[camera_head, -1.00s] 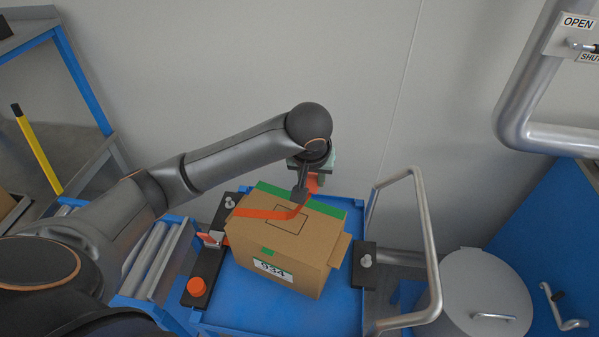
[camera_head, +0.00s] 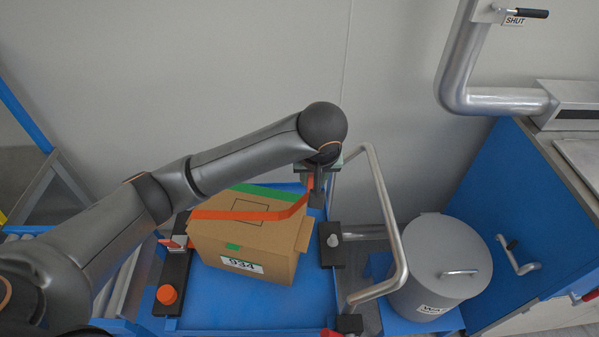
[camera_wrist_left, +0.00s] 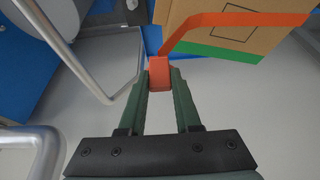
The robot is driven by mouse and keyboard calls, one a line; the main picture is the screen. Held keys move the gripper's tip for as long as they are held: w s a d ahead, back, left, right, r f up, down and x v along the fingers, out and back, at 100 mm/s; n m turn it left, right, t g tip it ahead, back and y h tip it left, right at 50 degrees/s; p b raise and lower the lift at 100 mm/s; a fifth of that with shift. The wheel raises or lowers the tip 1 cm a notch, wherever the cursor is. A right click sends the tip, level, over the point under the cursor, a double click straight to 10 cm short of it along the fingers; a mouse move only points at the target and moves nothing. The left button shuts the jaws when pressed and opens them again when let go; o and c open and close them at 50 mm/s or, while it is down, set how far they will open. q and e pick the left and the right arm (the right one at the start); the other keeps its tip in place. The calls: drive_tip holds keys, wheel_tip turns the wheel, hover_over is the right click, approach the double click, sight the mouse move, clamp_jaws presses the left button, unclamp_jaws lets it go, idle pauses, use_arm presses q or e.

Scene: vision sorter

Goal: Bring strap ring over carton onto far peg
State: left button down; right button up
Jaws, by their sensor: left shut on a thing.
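My left gripper (camera_head: 312,188) is shut on the orange end of the strap, the strap ring (camera_wrist_left: 159,74), just beyond the carton's right edge. The ring's opening cannot be made out. The orange strap (camera_head: 245,214) runs from the red anchor (camera_head: 177,241) on the left, across the top of the carton (camera_head: 238,240), up to my gripper. The carton stands on the blue cart (camera_head: 250,309). The far peg (camera_head: 333,240), a pale knob on a black block, is right of the carton, below and apart from my gripper. My right gripper is out of view.
A bent metal rail (camera_head: 384,215) rises close on the right of the peg. A grey lidded bin (camera_head: 432,262) stands further right. An orange knob (camera_head: 167,294) sits on the black bar at the left. The wall is behind.

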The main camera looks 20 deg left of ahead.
use_arm(q)
drive_tip(key=shift+d, duration=3.4)
drive_tip(key=f+b, duration=0.3)
drive_tip(key=f, duration=0.3)
drive_tip(key=f+b, duration=0.2)
drive_tip(key=f, duration=0.5)
drive_tip(key=f+b, duration=0.3)
drive_tip(key=f, duration=0.4)
drive_tip(key=shift+w+f+b, duration=0.1)
drive_tip(key=shift+w+b, duration=0.15)
drive_tip(key=shift+b, duration=0.1)
drive_tip(key=shift+f+b, duration=0.5)
drive_tip(key=shift+f, duration=1.65)
drive_tip(key=c, duration=0.5)
unclamp_jaws()
